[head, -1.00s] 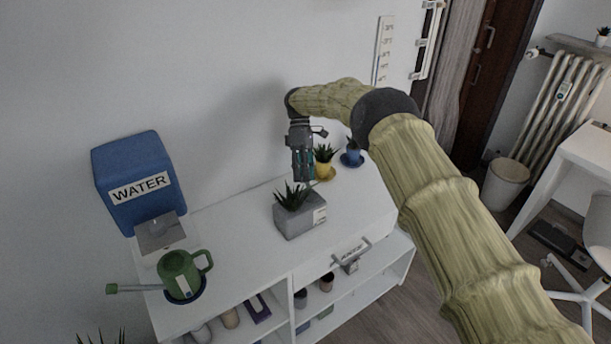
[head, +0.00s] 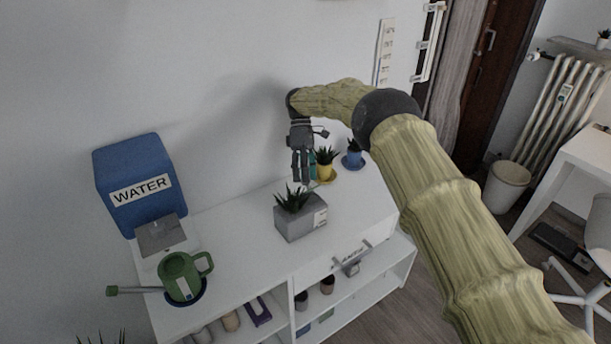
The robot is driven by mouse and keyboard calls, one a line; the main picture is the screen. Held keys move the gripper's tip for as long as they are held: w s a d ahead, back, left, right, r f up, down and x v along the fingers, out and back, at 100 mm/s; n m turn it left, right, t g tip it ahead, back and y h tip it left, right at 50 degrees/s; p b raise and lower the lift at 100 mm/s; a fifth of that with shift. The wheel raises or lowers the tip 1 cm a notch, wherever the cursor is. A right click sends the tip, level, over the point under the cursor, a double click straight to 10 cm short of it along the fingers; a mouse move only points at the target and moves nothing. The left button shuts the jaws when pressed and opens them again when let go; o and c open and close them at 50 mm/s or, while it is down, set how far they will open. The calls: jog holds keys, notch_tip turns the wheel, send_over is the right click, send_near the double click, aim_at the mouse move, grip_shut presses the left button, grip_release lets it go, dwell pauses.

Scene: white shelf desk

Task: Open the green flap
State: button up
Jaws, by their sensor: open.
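I cannot make out a green flap in the head view. My gripper (head: 301,180) hangs fingers down above the back of the white shelf desk (head: 240,225). It is open, and nothing shows between its fingers. A small teal-green thing (head: 312,164) shows just right of the fingers, partly hidden by them; I cannot tell what it is. A white front panel with a labelled bar handle (head: 352,256) sits on the desk's front, below the top.
A grey planter (head: 300,223) stands below my gripper. Yellow (head: 324,172) and blue (head: 353,158) pots stand behind it. A blue water tank (head: 136,183) and a green watering can (head: 184,277) are at the left. The front-right desktop is clear.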

notch_tip(320, 180, up, 9)
dwell(0.4)
jog(key=shift+r, duration=0.1)
